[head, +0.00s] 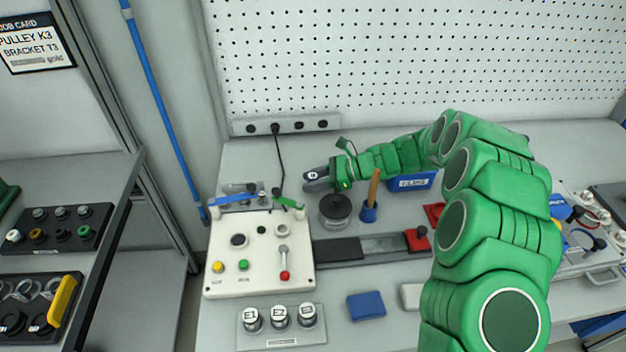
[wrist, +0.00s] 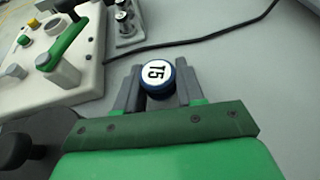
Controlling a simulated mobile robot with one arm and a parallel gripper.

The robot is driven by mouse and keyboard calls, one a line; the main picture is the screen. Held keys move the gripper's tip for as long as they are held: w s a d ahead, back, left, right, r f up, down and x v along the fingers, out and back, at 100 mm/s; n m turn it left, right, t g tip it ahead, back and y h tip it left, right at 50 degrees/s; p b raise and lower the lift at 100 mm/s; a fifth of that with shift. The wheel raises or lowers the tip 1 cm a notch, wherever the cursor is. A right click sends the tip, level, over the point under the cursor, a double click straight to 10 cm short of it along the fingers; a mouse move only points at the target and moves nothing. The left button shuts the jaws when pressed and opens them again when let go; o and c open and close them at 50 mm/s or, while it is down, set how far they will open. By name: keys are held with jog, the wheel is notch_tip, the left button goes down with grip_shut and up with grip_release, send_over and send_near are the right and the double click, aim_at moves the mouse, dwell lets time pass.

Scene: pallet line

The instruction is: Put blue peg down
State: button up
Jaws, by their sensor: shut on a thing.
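The blue peg (wrist: 158,75) has a dark blue rim and a round white top with a dark mark that looks like T5. In the wrist view it stands between the two grey fingers of my gripper (wrist: 158,92), which is shut on it. In the head view my gripper (head: 316,182) is over the back part of the bench, right of the white control box, and the peg's white top (head: 312,175) shows small. The peg's lower part is hidden, and I cannot tell whether it touches the bench.
The white control box (head: 228,283) with buttons and green and blue levers stands left. A black round pot (head: 335,209), a blue cup with a wooden handle (head: 369,214) and a blue bin (head: 412,183) are close by.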

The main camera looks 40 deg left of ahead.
jog(key=shift+f, duration=0.45)
jog(key=o, duration=1.1)
notch_tip(320, 180, up, 31)
jog(key=shift+r, duration=0.15)
dwell(0.7)
